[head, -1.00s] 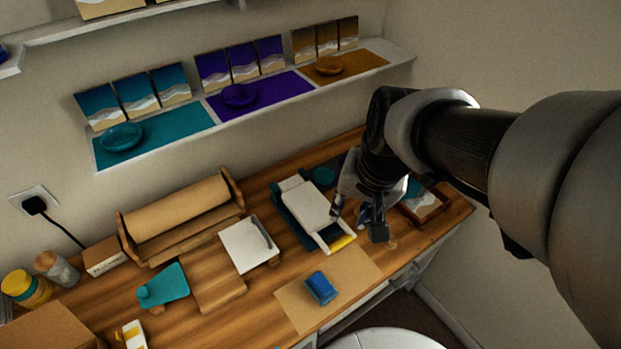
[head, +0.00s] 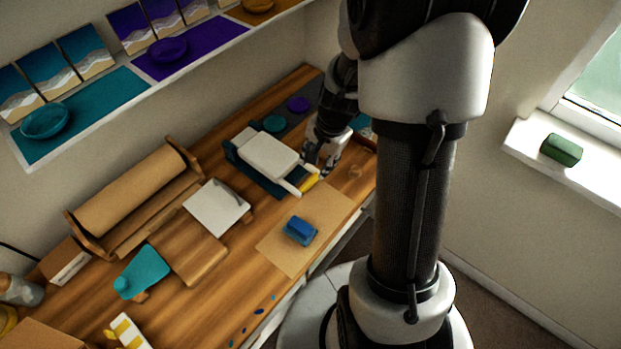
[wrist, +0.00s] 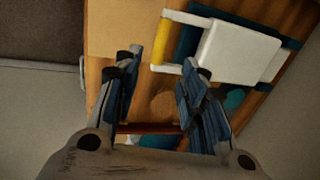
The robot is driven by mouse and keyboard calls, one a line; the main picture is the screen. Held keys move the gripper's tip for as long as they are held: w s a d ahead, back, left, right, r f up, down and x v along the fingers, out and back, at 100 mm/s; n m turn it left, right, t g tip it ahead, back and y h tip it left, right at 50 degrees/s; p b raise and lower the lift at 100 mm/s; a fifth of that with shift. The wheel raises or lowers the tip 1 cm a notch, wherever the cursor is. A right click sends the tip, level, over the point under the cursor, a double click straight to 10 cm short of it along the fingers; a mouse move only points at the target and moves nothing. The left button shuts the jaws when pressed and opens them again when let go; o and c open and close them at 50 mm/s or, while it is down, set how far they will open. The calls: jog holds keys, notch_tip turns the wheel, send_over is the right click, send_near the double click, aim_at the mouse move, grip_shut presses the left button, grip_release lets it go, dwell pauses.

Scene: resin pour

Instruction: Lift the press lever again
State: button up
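The press (head: 268,155) stands on the workbench, with a white top plate over a dark teal base. Its lever is a pale frame ending in a yellow handle bar (head: 309,183) at the front, and it looks low, near the bench. In the wrist view the yellow handle (wrist: 163,40) shows just beyond the fingertips, and the white plate (wrist: 240,50) lies to the right of it. My gripper (head: 322,160) is just right of the press, partly hidden by my arm in the head view. Its fingers (wrist: 162,62) are apart with nothing between them. I cannot tell any contact with the handle.
A blue block (head: 300,231) lies on the brown paper sheet (head: 286,256) in front of the press. A white square board (head: 215,207) and a paper roll holder (head: 135,200) stand to the left. A shelf edge (head: 190,65) runs above. A reddish-brown tray edge (wrist: 150,128) lies below my fingers.

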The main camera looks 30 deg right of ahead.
aim_at(311, 181)
jog(key=f+b, duration=0.1)
jog(key=f, duration=0.2)
jog(key=w+f+b, duration=0.1)
jog(key=f, duration=0.2)
jog(key=f+b, duration=0.1)
jog(key=f, duration=0.2)
jog(key=shift+w+a+f+b, duration=0.3)
jog(key=shift+w+a+f, duration=0.05)
jog(key=shift+w, duration=0.05)
jog(key=shift+c, duration=0.2)
grip_shut()
